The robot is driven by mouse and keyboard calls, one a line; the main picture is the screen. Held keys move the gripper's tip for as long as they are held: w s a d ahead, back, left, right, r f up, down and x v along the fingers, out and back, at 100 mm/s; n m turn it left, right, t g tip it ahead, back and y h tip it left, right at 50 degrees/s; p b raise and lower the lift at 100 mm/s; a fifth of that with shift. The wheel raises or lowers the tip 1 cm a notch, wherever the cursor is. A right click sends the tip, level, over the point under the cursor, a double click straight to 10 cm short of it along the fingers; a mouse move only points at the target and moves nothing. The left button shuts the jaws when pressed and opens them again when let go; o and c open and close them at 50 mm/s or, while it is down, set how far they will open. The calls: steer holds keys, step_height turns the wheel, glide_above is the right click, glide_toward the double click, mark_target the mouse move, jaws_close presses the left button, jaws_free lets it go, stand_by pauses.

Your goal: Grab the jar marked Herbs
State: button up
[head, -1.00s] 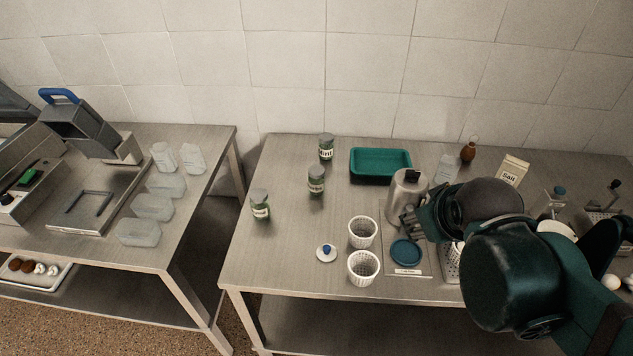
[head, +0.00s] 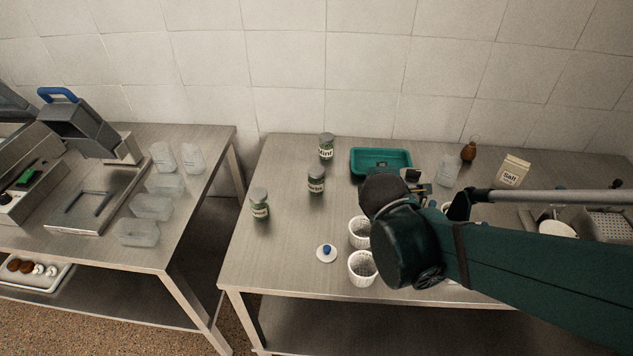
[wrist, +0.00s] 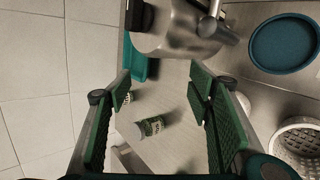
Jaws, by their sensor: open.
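The middle jar (head: 316,181) has a label that seems to read Herbs. The back jar (head: 326,147) seems to read Mint. The label of the front-left jar (head: 260,204) is too small to read. My gripper (head: 418,185) is right of the jars, partly hidden by my arm. In the wrist view my gripper (wrist: 160,90) is open and empty. A jar (wrist: 150,127) shows beyond and between its fingers; another is partly behind the left finger. I cannot tell which jars these are.
A teal tray (head: 380,151) lies right of the back jar. A metal canister (wrist: 185,28) and a teal round lid (wrist: 284,44) are close in the wrist view. Two white perforated baskets (head: 361,268) and a blue-knobbed lid (head: 326,254) stand in front. Table around the jars is clear.

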steer(key=w+a+f+n+t, duration=0.2)
steer(key=w+a+f+n, duration=0.25)
steer(key=a+n, duration=0.4)
steer(key=n+t+y, duration=0.1)
steer(key=n+t, duration=0.1)
steer(key=n, duration=0.6)
glide_toward(315, 183)
steer(key=b+x, duration=0.1)
steer(key=x, duration=0.4)
steer(key=shift+w, duration=0.1)
steer(key=shift+x, duration=1.25)
steer(key=shift+b+x, duration=1)
steer(key=shift+x, duration=1.65)
steer(key=shift+c, duration=0.5)
